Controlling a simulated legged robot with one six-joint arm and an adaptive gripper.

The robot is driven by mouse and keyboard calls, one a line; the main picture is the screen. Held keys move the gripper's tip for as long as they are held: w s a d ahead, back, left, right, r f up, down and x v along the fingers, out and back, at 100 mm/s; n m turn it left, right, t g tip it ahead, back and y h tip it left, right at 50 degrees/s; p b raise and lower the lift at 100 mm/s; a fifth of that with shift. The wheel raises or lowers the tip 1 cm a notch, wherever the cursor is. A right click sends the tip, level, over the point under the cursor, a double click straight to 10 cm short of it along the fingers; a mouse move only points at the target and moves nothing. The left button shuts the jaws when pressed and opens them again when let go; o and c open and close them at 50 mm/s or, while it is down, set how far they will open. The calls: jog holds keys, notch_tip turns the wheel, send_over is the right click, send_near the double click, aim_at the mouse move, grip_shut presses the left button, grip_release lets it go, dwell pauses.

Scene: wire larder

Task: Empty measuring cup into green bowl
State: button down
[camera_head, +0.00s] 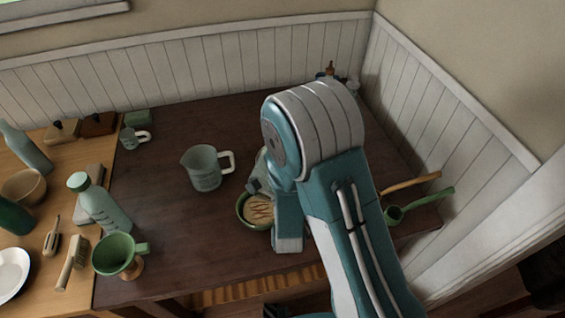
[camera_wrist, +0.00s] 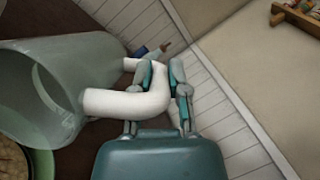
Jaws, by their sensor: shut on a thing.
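In the wrist view my gripper (camera_wrist: 164,76) is shut on the white handle of a translucent grey-green measuring cup (camera_wrist: 45,85). The cup is tipped, its wide mouth turned toward the lower left, and I see no contents inside it. The green bowl (camera_wrist: 42,163) shows below the mouth at the lower left corner, with a tan filling in it. In the head view the green bowl (camera_head: 241,213) stands on the dark table, its right side hidden by my arm. A grey part just above it is mostly hidden by my arm, so I cannot tell cup from gripper.
A jug (camera_head: 203,170) with a white handle stands left of the bowl. A bottle (camera_head: 98,203), a green funnel-like cup (camera_head: 118,254) and a small mug (camera_head: 133,138) are farther left. A green ladle (camera_head: 415,206) lies right of my arm. Dark table is clear behind the jug.

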jog(key=shift+w+d+r+m+g, duration=0.15)
jog(key=shift+w+r+m+g, duration=0.1)
jog(key=shift+w+g, duration=0.35)
jog(key=shift+w+d+r+m+g, duration=0.15)
jog(key=shift+w+m+g, duration=0.2)
jog(key=shift+g, duration=0.45)
jog(key=shift+r+m+g, duration=0.5)
jog(key=shift+r+g, duration=0.6)
jog(key=shift+g, duration=1)
